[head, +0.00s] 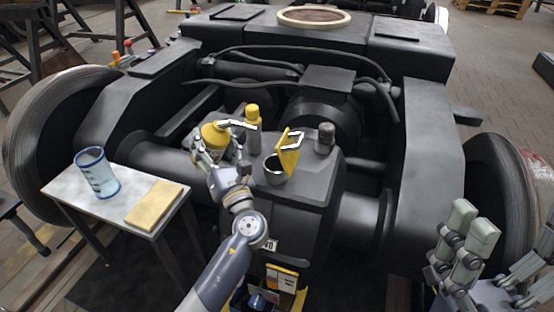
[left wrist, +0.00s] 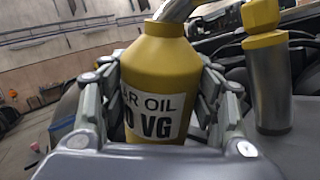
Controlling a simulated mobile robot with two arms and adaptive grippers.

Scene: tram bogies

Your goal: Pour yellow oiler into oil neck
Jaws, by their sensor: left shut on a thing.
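The yellow oiler (head: 213,133) with a label reading "OIL" and "VG" is held in my left gripper (head: 215,152). In the left wrist view the fingers clasp both sides of the oiler (left wrist: 160,65), which looks roughly upright. Its spout points right, over the dark housing. The oil neck (head: 274,172) is a round metal collar right of the oiler and apart from it. Its yellow lid (head: 290,157) stands raised. My right gripper (head: 505,248) is spread open and empty at the lower right.
A grey bottle with a yellow top (head: 253,128) stands close behind the oiler's spout. A dark knob (head: 325,138) stands right of the neck. A side table (head: 70,186) at left carries a blue-banded glass (head: 97,172) and a yellow cloth (head: 154,203). Large wheels flank the bogie.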

